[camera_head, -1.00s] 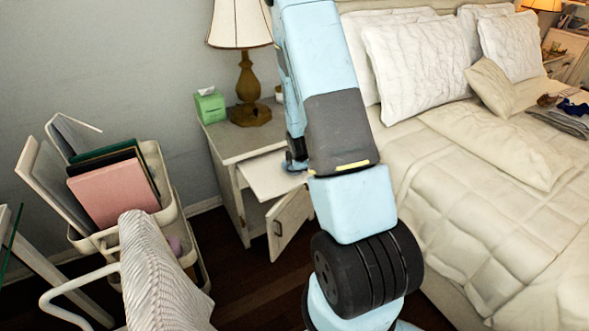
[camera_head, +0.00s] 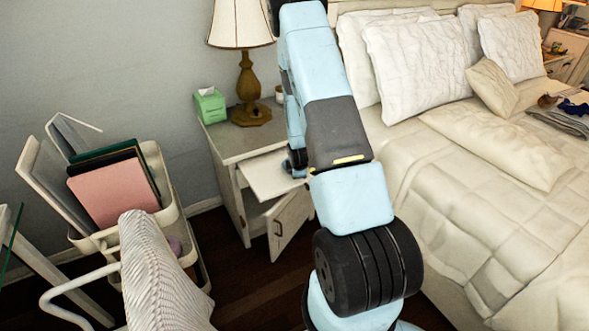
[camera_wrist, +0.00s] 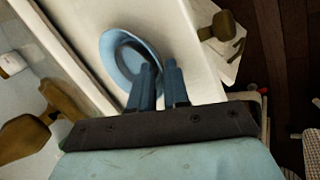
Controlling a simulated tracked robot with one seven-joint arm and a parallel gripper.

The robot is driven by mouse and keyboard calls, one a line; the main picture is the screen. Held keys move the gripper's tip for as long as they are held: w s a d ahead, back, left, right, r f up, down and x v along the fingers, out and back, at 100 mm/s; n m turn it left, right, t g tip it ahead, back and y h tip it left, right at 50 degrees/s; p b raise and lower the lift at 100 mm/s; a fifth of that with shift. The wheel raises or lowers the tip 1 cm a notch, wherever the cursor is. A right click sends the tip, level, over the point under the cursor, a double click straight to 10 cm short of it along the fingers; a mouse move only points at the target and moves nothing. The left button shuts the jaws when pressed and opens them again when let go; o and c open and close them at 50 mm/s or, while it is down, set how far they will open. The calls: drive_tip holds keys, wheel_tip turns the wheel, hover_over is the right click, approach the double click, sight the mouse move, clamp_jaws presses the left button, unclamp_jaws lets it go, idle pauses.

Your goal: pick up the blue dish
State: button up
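The blue dish (camera_wrist: 108,48) is a round, shallow, light blue piece in the wrist view, on or just above the pale open drawer (camera_wrist: 183,35). My gripper (camera_wrist: 159,66) is at the dish's right side. One finger is over the inside of the dish and the other is outside it, with the rim between them. The fingers are close together and look shut on the rim. In the head view my arm mostly hides the gripper and the dish at the drawer (camera_head: 265,178).
The white nightstand (camera_head: 228,150) carries a lamp (camera_head: 246,85) and a green tissue box (camera_head: 210,106). Its cabinet door (camera_head: 290,222) hangs open below the drawer. The bed (camera_head: 470,230) is to the right and a cart with books (camera_head: 112,192) to the left.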

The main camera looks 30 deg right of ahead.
drive_tip(key=shift+c, duration=0.2)
clamp_jaws()
idle(0.4)
